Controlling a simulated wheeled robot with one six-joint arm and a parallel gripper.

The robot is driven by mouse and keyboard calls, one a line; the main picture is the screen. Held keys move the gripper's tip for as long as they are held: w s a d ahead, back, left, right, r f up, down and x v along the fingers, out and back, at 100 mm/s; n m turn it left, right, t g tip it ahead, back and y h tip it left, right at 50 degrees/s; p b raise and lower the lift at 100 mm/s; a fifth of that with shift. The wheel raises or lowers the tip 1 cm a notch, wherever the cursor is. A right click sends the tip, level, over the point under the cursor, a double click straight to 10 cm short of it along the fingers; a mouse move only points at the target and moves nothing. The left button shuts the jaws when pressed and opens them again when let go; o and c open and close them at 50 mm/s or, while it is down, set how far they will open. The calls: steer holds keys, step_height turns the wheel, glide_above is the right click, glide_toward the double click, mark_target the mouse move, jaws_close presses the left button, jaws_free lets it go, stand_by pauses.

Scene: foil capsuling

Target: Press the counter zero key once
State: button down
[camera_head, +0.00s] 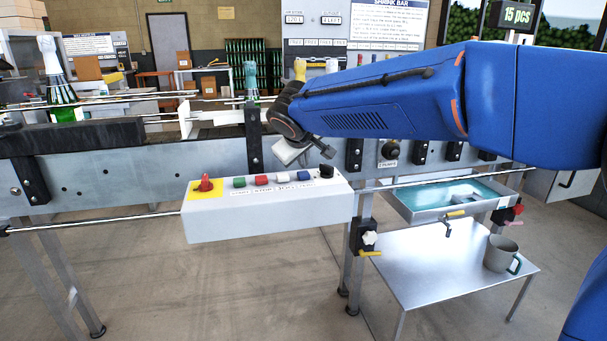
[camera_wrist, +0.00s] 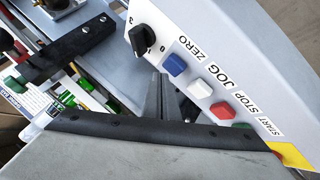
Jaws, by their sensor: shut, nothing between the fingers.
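The zero key is a blue button (camera_head: 303,176) on the sloped top of the grey control box (camera_head: 265,218), between a white key and a black knob. In the wrist view the blue key (camera_wrist: 175,63) has the label ZERO beside it. My gripper (camera_head: 327,152) is shut and empty, above the right end of the box near the black knob. In the wrist view my gripper's fingers (camera_wrist: 160,84) lie just below the blue key in the picture; I cannot tell the gap, but no contact shows. The counter display (camera_head: 517,15) reads 15 pcs.
The white key (camera_wrist: 200,88), red key (camera_wrist: 222,110) and black knob (camera_wrist: 148,40) sit close to the blue key. A red switch (camera_head: 205,183) is at the box's left end. A conveyor (camera_head: 120,180) runs behind. A mug (camera_head: 500,253) stands on a low table.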

mark_target(304, 175)
steer(key=shift+f, duration=0.15)
steer(key=shift+f, duration=0.25)
steer(key=shift+f, duration=0.55)
stand_by(0.8)
steer(key=shift+r, duration=1)
steer(key=shift+r, duration=2.5)
